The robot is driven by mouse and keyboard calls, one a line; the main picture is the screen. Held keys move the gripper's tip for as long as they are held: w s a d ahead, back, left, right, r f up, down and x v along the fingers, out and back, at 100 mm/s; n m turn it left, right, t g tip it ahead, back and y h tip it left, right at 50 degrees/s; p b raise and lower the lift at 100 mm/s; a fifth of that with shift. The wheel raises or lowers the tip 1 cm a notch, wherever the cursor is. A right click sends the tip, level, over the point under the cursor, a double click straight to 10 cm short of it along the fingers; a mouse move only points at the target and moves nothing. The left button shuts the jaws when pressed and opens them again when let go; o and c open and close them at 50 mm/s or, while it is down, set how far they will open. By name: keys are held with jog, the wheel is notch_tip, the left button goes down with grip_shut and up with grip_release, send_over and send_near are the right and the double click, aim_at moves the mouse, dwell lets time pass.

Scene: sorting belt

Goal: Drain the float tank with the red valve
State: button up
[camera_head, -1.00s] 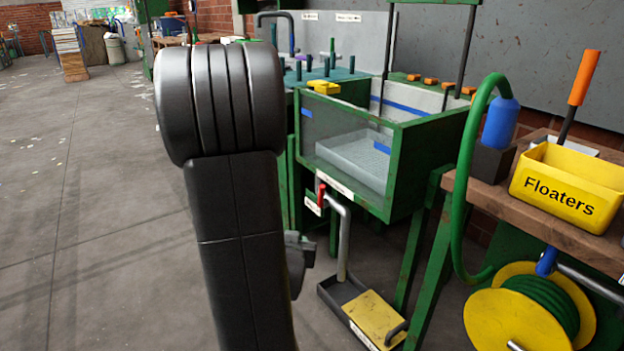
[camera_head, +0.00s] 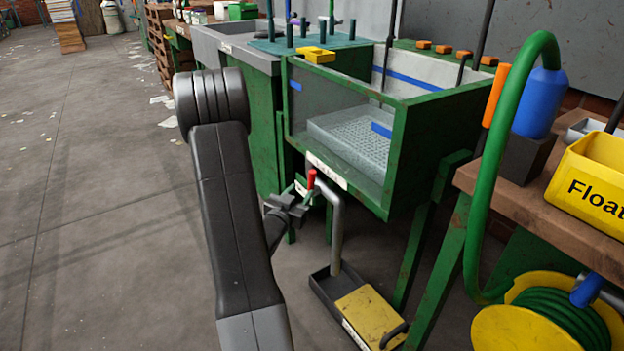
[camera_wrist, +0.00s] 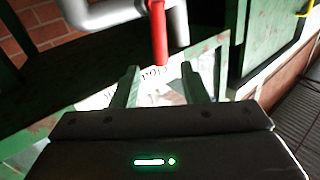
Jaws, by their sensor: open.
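The float tank (camera_head: 418,150) is a green-framed, glass-fronted box with a perforated white tray inside. Its red valve (camera_head: 311,179) is a small upright lever on a grey pipe (camera_head: 337,230) that bends down below the tank's front. My gripper (camera_head: 300,196) is just left of and slightly below the valve. In the wrist view the red valve lever (camera_wrist: 158,35) hangs into the picture from above, ahead of my gripper (camera_wrist: 160,78). The two fingers are apart, with the lever's end between their lines but beyond the tips. Nothing is held.
A dark tray with a yellow cover (camera_head: 370,312) sits on the floor under the pipe. A wooden bench with a yellow bin (camera_head: 592,185), a green hose (camera_head: 478,200) and a yellow hose reel (camera_head: 510,330) stand at right. The floor at left is open.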

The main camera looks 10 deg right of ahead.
aim_at(310, 179)
jog(key=b+x, duration=0.1)
jog(key=x, duration=0.8)
jog(key=shift+w+d+b, duration=0.1)
jog(key=shift+b, duration=0.3)
grip_shut()
